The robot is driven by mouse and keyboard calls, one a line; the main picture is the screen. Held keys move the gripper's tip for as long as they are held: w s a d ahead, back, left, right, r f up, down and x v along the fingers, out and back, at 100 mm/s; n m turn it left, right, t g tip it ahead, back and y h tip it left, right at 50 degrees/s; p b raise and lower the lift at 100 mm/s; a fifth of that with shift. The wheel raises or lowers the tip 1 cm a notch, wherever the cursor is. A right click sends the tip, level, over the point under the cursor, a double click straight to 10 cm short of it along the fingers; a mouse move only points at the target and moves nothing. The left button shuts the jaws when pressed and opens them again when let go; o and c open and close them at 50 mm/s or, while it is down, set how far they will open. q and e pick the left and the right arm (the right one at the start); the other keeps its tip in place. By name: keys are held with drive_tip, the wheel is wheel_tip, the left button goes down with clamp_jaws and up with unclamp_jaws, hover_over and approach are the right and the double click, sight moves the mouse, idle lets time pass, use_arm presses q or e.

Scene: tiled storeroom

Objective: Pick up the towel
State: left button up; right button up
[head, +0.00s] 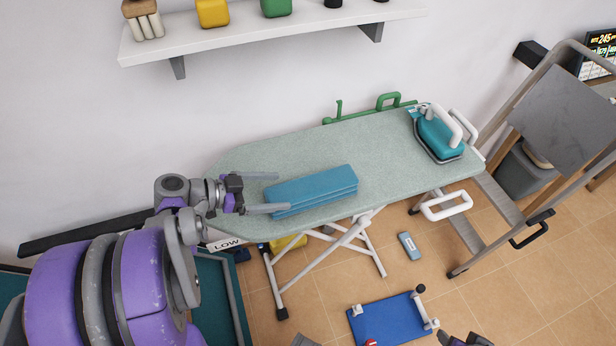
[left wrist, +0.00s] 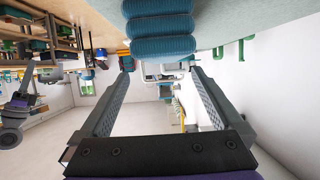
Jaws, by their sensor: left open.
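The towel (head: 312,190) is blue and folded into a thick stack of layers. It lies on the grey-green ironing board (head: 240,158), left of its middle. My left gripper (head: 282,192) is open at the towel's left end, with its two fingers pointing right. In the head view the near finger overlaps the towel's front left corner, and the far finger lies beside its back left corner. In the left wrist view the towel (left wrist: 160,25) shows at the top, beyond the fingertips (left wrist: 160,68), with nothing held between them.
A teal iron (head: 437,139) stands at the board's right end. A shelf (head: 240,33) with small items hangs on the wall behind. A metal-framed rack (head: 571,75) stands at the right. A blue board (head: 385,322) lies on the floor in front.

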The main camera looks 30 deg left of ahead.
sight(306, 186)
use_arm(q)
drive_tip(key=shift+w, duration=0.15)
drive_tip(key=shift+w+d, duration=0.1)
drive_tip(key=shift+w, duration=0.15)
drive_tip(key=x, duration=0.4)
drive_tip(key=shift+w+d+f, duration=0.15)
drive_tip(key=shift+d, duration=0.15)
drive_tip(key=shift+x, duration=2.8)
drive_tip(key=shift+w+a, duration=0.1)
drive_tip(key=shift+a, duration=0.05)
drive_tip(key=shift+c, duration=0.3)
drive_tip(key=c, duration=1.2)
